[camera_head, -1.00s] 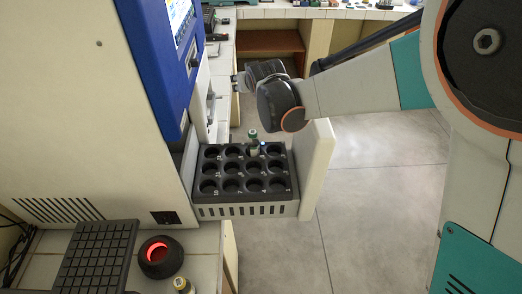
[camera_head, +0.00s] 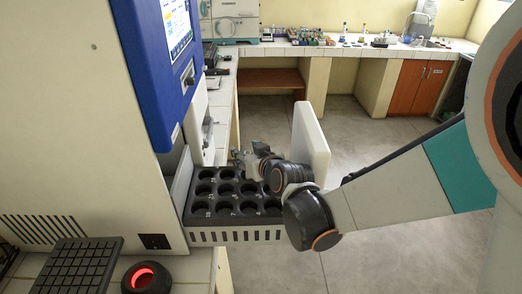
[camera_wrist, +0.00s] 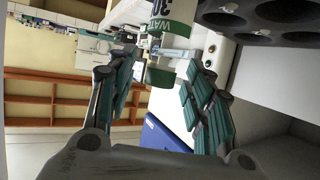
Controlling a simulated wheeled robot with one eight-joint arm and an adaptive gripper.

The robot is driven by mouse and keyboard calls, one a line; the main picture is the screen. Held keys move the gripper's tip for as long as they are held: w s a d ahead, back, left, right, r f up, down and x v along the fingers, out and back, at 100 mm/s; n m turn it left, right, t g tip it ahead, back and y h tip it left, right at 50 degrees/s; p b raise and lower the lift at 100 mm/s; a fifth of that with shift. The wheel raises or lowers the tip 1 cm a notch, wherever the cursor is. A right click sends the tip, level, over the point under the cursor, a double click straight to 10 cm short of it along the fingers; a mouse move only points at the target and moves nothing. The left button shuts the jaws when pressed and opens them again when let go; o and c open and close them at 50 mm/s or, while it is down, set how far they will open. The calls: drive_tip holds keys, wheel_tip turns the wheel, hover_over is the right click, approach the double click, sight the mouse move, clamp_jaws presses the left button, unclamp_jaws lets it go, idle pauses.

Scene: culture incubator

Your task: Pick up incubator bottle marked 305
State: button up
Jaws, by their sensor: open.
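The bottle (camera_wrist: 172,26) shows in the wrist view, with a white and green label and a green cap (camera_wrist: 160,75). The label is cut off by the top edge, and a "30" is partly readable; the full number is not. My gripper (camera_wrist: 158,62) is open, with one finger on each side of the bottle; I cannot tell whether either finger touches it. In the head view my gripper (camera_head: 243,157) is over the back of the black tray (camera_head: 195,217). My wrist and arm hide the bottle and the tray's right part there.
The tray sits in an open drawer (camera_head: 205,236) with a tall white front panel (camera_head: 311,142) beside my arm. The incubator (camera_head: 75,120) with its blue screen housing stands at left. A keyboard (camera_head: 70,270) and a red-glowing round device (camera_head: 146,278) are at lower left.

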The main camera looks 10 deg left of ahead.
drive_tip(key=b+x, duration=0.1)
drive_tip(key=x, duration=0.3)
drive_tip(key=shift+w+f, duration=0.15)
drive_tip(key=shift+f, duration=0.1)
drive_tip(key=shift+r, duration=0.1)
clamp_jaws()
